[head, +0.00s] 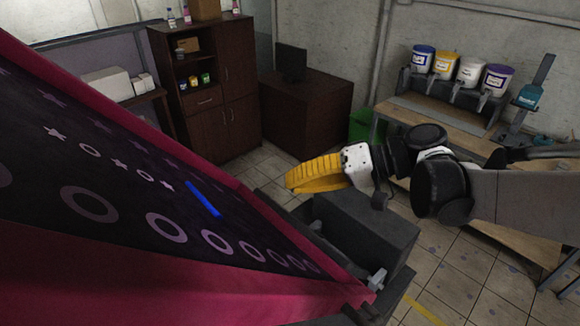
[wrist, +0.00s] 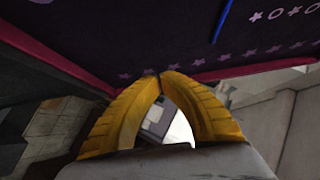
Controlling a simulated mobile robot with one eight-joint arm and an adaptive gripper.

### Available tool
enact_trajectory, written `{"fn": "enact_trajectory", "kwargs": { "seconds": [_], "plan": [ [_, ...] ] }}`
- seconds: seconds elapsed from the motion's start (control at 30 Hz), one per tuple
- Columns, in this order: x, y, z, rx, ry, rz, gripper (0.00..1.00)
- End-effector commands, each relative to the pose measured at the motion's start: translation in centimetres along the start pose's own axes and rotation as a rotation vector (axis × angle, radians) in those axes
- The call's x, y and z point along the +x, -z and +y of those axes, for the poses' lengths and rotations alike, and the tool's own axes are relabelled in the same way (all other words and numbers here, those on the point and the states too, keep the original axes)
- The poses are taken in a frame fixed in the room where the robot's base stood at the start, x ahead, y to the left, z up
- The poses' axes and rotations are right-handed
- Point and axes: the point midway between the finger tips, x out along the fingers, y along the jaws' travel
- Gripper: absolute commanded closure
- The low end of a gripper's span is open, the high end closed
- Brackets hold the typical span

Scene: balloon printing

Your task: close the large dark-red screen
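The large dark-red screen (head: 215,298) fills the left and lower part of the head view. It stands raised and tilted, with a dark panel of pale rings and stars and a blue strip (head: 203,198). My gripper (head: 289,181) is beyond its right edge in the head view, its yellow fingers pointing left. In the wrist view the fingertips (wrist: 160,74) meet, with nothing visible between them. The screen's dark panel (wrist: 130,35) and red border (wrist: 262,69) lie just past the tips. I cannot tell whether they touch.
A dark machine block (head: 362,235) is below my gripper. A wooden bench (head: 440,118) with several paint buckets (head: 471,71) stands at the right. A brown cabinet (head: 226,85) and desk (head: 305,105) are at the back. Tiled floor (head: 455,285) is open at lower right.

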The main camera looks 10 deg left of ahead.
Motion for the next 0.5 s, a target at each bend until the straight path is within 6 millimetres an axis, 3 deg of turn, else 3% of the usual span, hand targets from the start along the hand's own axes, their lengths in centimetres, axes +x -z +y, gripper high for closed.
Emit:
{"fn": "enact_trajectory", "kwargs": {
  "seconds": [0.3, 0.5],
  "plan": [
    [6.9, 0.0, -0.3, -0.002, 0.002, -0.004, 1.0],
    [8.8, -2.1, -0.2, 0.0, 0.0, -0.002, 1.0]
  ]
}}
